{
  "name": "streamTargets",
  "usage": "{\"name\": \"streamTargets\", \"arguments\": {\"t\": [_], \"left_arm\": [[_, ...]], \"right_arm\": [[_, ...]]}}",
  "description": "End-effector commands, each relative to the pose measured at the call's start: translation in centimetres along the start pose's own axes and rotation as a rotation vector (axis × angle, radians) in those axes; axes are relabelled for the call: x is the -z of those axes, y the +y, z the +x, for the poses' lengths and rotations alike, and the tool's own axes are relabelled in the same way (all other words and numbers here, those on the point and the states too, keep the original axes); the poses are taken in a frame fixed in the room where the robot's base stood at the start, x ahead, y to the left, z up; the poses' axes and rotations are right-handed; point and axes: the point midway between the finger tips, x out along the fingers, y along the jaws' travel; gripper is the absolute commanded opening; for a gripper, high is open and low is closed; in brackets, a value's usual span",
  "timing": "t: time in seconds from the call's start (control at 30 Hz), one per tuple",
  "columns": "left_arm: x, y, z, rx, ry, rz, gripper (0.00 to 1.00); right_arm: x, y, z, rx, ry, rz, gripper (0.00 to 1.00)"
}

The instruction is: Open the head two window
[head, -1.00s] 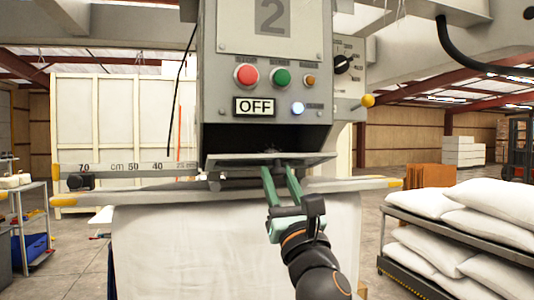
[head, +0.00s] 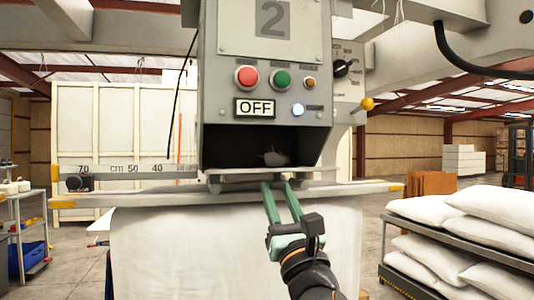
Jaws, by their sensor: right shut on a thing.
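The grey machine head marked "2" (head: 272,18) stands in front of me in the head view. Its window flap (head: 318,173) is folded down at the bottom of the head, nearly level and seen almost edge-on. The window opening (head: 230,150) above it shows dark, with a grey rounded part (head: 274,158) inside. My right gripper (head: 275,185) reaches up from below, its green fingers shut at the flap's front edge. The exact grip point is small and partly hidden. My left gripper is not in view.
A ruled bar (head: 130,170) and a ledge with yellow ends (head: 150,197) cross below the head. White fabric (head: 200,245) hangs under it. A rack of white pillows (head: 460,255) stands right, a small cart (head: 30,225) left.

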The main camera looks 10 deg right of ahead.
Motion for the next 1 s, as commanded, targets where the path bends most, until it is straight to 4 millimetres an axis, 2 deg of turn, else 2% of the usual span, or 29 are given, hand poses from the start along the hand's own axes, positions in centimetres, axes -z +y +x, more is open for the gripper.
{"name": "streamTargets", "arguments": {"t": [0.17, 0.6, 1.0], "left_arm": [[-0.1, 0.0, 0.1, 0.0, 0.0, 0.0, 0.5], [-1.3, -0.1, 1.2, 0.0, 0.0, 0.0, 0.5], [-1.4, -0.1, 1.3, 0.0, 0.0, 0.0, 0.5]], "right_arm": [[0.3, 0.0, -0.1, -0.001, 0.002, 0.0, 0.0], [3.1, 0.0, -1.1, -0.001, 0.002, 0.0, 0.0], [3.3, 0.0, -1.1, -0.001, -0.001, 0.0, 0.0]]}}
